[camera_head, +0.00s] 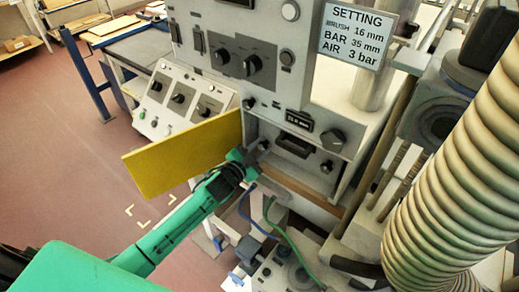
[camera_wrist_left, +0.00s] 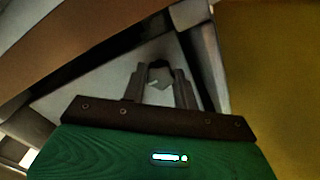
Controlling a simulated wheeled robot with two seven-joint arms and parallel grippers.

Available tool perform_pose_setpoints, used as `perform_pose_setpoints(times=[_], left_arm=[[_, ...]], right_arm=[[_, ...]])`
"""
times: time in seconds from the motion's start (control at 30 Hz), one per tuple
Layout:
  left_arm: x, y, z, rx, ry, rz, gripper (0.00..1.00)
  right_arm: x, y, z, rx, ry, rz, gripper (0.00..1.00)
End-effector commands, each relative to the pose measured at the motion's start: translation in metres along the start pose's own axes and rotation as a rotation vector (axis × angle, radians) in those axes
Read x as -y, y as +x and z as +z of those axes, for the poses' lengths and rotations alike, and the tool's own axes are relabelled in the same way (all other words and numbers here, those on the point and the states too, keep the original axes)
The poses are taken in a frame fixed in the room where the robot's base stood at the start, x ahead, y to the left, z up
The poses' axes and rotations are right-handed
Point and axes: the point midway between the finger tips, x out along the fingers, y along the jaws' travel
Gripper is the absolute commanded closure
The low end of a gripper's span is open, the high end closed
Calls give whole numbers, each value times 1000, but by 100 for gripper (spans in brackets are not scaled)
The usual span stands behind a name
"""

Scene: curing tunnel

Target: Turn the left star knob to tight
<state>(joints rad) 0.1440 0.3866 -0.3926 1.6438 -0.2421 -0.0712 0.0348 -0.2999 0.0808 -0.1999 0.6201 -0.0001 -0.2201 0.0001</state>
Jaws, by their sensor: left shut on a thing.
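The left star knob (camera_head: 264,145) is a small dark knob at the left of the recessed bay under the grey control panel. My left gripper (camera_head: 254,151) reaches it from the lower left, and its fingers cover part of the knob. The knob's exact turn angle is too small to read. A second star knob (camera_head: 327,167) sits further right in the same bay, apart from the gripper. My right gripper is not in view.
A yellow panel (camera_head: 180,155) stands open just left of my left gripper. A setting sign (camera_head: 357,37) reads brush 16 mm, bar 35 mm, air 3 bar. A large ribbed hose (camera_head: 460,180) fills the right side. Open floor (camera_head: 60,150) lies at left.

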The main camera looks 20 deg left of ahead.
Motion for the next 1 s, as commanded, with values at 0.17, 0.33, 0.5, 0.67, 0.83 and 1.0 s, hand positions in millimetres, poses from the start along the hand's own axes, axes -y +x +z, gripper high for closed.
perform_pose_setpoints(times=[0.17, 0.33, 0.5, 0.67, 0.83, 1.0], left_arm=[[-1, 0, 1, 1, 24, 1, 93], [-1, 0, 1, 1, 28, 1, 93], [-1, 0, 1, 1, 28, 1, 93], [-1, 0, 1, 1, 27, 1, 49], [0, 0, 0, 1, 26, 1, 49], [-1, -2, 1, 0, 26, 0, 49]], right_arm=[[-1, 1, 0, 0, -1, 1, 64], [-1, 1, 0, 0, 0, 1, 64], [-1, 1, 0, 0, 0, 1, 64], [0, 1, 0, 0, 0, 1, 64], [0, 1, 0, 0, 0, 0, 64], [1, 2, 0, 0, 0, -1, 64]])
